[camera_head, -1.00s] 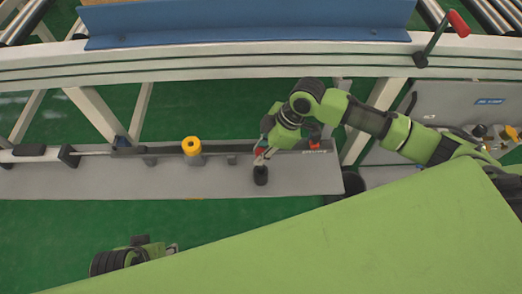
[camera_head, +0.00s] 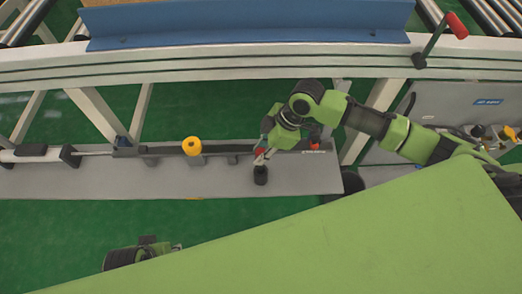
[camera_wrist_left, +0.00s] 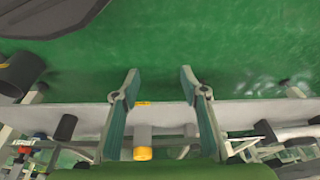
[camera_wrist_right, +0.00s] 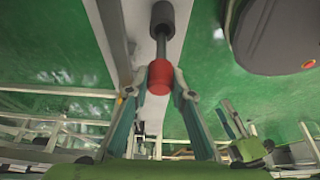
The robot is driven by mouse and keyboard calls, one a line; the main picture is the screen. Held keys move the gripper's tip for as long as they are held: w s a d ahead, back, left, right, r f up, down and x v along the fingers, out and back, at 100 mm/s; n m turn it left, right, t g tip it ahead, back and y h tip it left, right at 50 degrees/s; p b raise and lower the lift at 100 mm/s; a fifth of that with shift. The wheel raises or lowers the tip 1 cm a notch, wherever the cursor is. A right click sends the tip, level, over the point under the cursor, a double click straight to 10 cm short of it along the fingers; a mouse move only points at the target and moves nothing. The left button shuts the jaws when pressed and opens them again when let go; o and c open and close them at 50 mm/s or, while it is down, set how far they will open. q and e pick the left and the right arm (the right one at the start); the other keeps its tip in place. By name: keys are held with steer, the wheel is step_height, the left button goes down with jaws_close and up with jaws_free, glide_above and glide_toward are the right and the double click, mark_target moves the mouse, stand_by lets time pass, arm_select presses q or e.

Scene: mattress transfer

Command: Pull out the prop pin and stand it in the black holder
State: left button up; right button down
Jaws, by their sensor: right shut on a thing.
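The prop pin has a red head (camera_wrist_right: 159,78) and a dark shaft that runs to the black holder (camera_wrist_right: 163,14) in the right wrist view. My right gripper (camera_wrist_right: 160,80) is shut on the red head. In the head view my right gripper (camera_head: 263,155) is just above the black holder (camera_head: 260,176), on the grey plate. The shaft's lower end meets the holder's top; how deep it sits I cannot tell. My left gripper (camera_wrist_left: 160,74) is open and empty, and in the head view it (camera_head: 178,248) is at the lower left, away from the holder.
A grey plate (camera_head: 225,182) lies beneath the white frame beam (camera_head: 250,66). A yellow knob (camera_head: 191,146) on a dark rail stands left of the holder. A red-handled lever (camera_head: 457,25) is at the upper right. Green floor is open at the lower left.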

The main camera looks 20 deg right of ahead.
arm_select(q)
steer(key=shift+s+f, duration=0.15)
steer(key=shift+f, duration=0.25)
steer(key=shift+d+r, duration=0.1)
stand_by(0.4)
steer(key=shift+f+p, duration=0.55)
steer(key=shift+f, duration=1.3)
steer(key=shift+s, duration=0.1)
arm_select(e)
steer(key=shift+f, duration=0.1)
arm_select(q)
steer(key=shift+s, duration=0.15)
arm_select(e)
steer(key=shift+f, duration=0.15)
steer(key=shift+f, duration=0.25)
steer(key=shift+f+b, duration=0.45)
steer(key=shift+f, duration=0.15)
arm_select(q)
steer(key=r, duration=0.3)
steer(key=shift+w+r, duration=0.1)
steer(key=shift+w, duration=0.2)
arm_select(e)
steer(key=shift+f, duration=0.2)
